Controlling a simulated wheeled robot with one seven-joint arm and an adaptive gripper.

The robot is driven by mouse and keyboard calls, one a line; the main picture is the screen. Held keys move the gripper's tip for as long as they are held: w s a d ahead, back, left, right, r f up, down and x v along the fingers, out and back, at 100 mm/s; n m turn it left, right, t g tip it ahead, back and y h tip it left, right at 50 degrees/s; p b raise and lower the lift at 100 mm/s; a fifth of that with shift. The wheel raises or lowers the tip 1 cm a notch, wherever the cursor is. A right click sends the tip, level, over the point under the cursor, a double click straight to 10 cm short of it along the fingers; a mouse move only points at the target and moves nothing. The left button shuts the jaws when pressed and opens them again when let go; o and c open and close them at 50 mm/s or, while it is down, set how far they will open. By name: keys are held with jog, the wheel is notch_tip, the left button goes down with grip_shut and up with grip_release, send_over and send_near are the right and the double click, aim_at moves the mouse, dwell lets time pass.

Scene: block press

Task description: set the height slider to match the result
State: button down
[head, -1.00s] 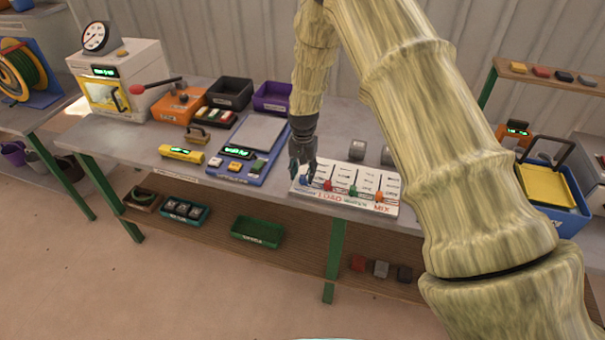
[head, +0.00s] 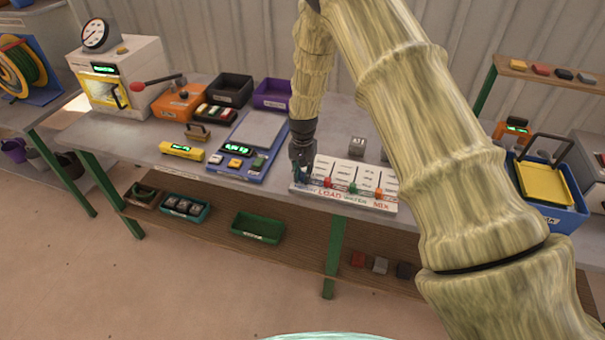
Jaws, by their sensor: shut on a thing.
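The white slider panel (head: 345,197) stands at the front edge of the bench, with several sliders side by side. Lettering along its front reads LOAD and MIX, with another small word between. A red knob (head: 327,182), a green knob (head: 352,188) and an orange knob (head: 378,193) show. My gripper (head: 302,174) points down over the panel's left end, at the leftmost slider. It is shut on that slider's knob, which the fingers mostly hide.
A grey block with dark marks (head: 357,146) stands behind the panel. My arm crosses the right side of the view and hides part of the bench. A yellow instrument (head: 182,152), black bin (head: 230,90) and purple bin (head: 272,94) are to the left.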

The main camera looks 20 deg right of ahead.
jog(key=shift+w+d+f+b, duration=0.1)
jog(key=shift+w+d+b, duration=0.3)
jog(key=shift+w, duration=0.2)
jog(key=shift+w+d+f+b, duration=0.1)
jog(key=shift+w+d+b, duration=0.3)
jog(key=shift+w, duration=0.15)
jog(key=shift+w+d+r, duration=0.2)
jog(key=shift+w, duration=0.15)
jog(key=c, duration=1.3)
grip_release()
jog(key=shift+r, duration=0.1)
notch_tip(320, 180, up, 12)
jog(key=shift+f, duration=0.1)
